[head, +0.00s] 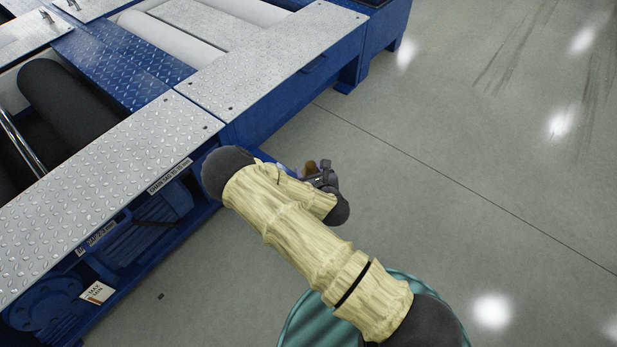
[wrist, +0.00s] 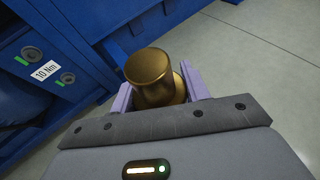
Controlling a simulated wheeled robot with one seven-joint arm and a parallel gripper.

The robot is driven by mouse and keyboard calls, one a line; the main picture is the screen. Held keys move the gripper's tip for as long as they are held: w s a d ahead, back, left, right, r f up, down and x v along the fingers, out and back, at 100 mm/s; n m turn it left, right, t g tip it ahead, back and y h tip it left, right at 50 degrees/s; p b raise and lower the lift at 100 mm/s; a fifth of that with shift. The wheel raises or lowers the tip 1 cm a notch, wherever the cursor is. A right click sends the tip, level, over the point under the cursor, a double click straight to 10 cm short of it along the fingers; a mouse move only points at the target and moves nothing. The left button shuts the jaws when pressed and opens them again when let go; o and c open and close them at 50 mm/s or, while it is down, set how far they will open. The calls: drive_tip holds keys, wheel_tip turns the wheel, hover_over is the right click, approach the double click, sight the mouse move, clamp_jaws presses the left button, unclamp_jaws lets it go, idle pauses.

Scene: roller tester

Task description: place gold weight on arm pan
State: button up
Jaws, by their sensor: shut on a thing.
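The gold weight (wrist: 150,68) is a short brass-coloured cylinder with a rounded knob-like top and a narrower neck. My gripper (wrist: 160,92) is shut on it, with one lilac finger on each side, in the wrist view. In the head view my gripper (head: 318,178) is mostly hidden behind my arm, beside the blue machine frame; a small brownish patch of the weight (head: 309,169) shows there. I cannot make out the arm pan in either view.
The blue roller tester (head: 240,125) with grey tread plates (head: 105,185) fills the left. A "10 Nm" label (wrist: 46,71) sits on its blue side in the wrist view, between two round fittings. The grey floor (head: 480,150) to the right is clear.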

drive_tip(key=shift+f+b, duration=0.8)
drive_tip(key=shift+f, duration=0.75)
drive_tip(key=shift+f, duration=0.2)
drive_tip(key=o, duration=1.3)
drive_tip(key=shift+o, duration=0.2)
drive_tip(key=shift+r, duration=0.1)
drive_tip(key=shift+r, duration=0.15)
drive_tip(key=p+v, duration=0.5)
drive_tip(key=v, duration=0.7)
drive_tip(key=shift+p, duration=0.35)
drive_tip(key=shift+w, duration=0.1)
